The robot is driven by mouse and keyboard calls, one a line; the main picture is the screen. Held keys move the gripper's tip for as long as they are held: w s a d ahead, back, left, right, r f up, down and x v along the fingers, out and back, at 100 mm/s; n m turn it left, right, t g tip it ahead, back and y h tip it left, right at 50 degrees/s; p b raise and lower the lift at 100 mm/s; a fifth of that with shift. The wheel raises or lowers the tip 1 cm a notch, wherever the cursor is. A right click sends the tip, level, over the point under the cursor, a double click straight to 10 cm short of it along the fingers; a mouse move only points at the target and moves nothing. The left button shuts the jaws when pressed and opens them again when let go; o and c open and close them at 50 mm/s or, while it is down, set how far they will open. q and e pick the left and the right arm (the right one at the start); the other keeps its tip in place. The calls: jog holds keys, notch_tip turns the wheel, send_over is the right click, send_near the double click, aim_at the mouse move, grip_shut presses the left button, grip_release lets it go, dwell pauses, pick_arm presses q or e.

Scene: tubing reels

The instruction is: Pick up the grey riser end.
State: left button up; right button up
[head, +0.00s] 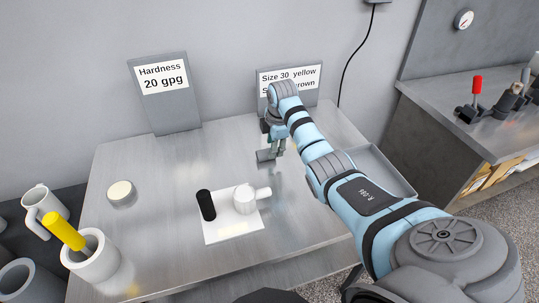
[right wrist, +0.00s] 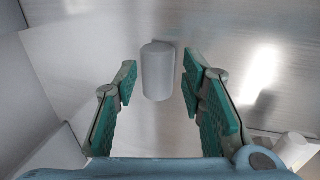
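The grey riser end is a plain grey cylinder (right wrist: 158,70) in the right wrist view, just ahead of the fingertips and between their lines. In the head view it is the small grey piece (head: 265,156) on the metal table, beside the fingers. My right gripper (head: 276,146) reaches down to the table there, partly hidden by its own arm. In the right wrist view its teal-padded fingers (right wrist: 160,88) stand wide apart with nothing between the pads. My left gripper is not in view.
A white mat (head: 215,235) holds a black cylinder (head: 206,205) and a white fitting (head: 245,199). A round pale disc (head: 121,193) lies to the left. Two signs (head: 164,95) (head: 310,76) stand behind. A grey tray (head: 385,170) is right, partly behind my arm.

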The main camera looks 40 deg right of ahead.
aim_at(266, 155)
jog(key=x, duration=0.2)
jog(key=b+x, duration=0.1)
jog(key=x, duration=0.1)
jog(key=shift+w, duration=0.25)
jog(key=shift+d+f, duration=0.1)
jog(key=shift+f, duration=0.15)
jog(key=shift+s+r, duration=0.25)
jog(key=c, duration=0.3)
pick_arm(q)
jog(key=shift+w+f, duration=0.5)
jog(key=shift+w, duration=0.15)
pick_arm(e)
jog(key=c, duration=0.5)
jog(key=shift+o, duration=0.2)
